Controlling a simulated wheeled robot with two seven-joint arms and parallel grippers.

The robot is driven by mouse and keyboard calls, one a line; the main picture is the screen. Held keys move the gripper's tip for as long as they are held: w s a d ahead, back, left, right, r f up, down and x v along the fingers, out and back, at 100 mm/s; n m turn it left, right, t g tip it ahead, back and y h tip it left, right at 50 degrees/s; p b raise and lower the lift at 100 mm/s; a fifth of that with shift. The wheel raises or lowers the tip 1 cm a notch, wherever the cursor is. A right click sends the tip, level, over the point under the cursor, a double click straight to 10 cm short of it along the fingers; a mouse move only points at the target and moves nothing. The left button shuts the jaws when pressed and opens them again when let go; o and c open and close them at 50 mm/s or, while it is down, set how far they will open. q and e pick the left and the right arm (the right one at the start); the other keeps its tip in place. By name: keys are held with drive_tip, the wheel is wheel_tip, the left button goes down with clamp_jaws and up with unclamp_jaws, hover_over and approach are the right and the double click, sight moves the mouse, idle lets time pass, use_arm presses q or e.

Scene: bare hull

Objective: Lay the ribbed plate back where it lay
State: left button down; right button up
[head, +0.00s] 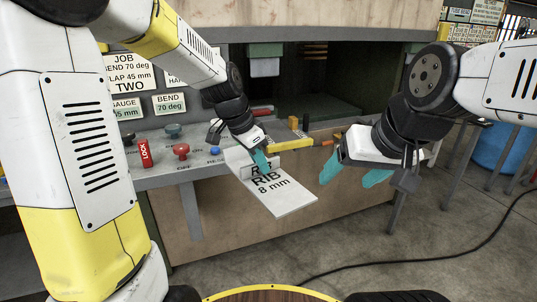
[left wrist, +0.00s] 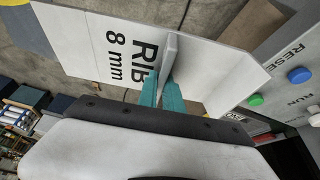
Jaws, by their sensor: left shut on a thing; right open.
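The ribbed plate (head: 289,197) is a light grey sheet marked "RIB 8 mm", with an upright rib across its face. In the head view it hangs tilted in front of the grey control shelf. My left gripper (head: 262,160) is shut on the rib; the left wrist view shows its teal fingertips (left wrist: 163,92) pinching the rib (left wrist: 171,56), with the plate (left wrist: 85,32) spreading to both sides. My right gripper (head: 353,175) is open and empty, to the right of the plate and apart from it. Where the plate lay cannot be told from these frames.
The shelf (head: 163,178) carries a red LOCK tag (head: 145,153), a red knob (head: 181,151) and a blue RESET button (head: 215,151). A yellow block (head: 286,141) sits behind the plate. A dark machine opening (head: 320,85) lies beyond. A black cable (head: 420,260) crosses the floor.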

use_arm(q)
drive_tip(key=w+a+f+n+t+y, duration=0.1)
drive_tip(key=a+f+n+t+y, duration=0.1)
drive_tip(key=a+f+n, duration=0.9)
wheel_tip(320, 180, down, 2)
drive_tip(key=shift+w+a+y, duration=0.25)
drive_tip(key=shift+a+y, duration=0.2)
drive_tip(key=shift+y, duration=0.35)
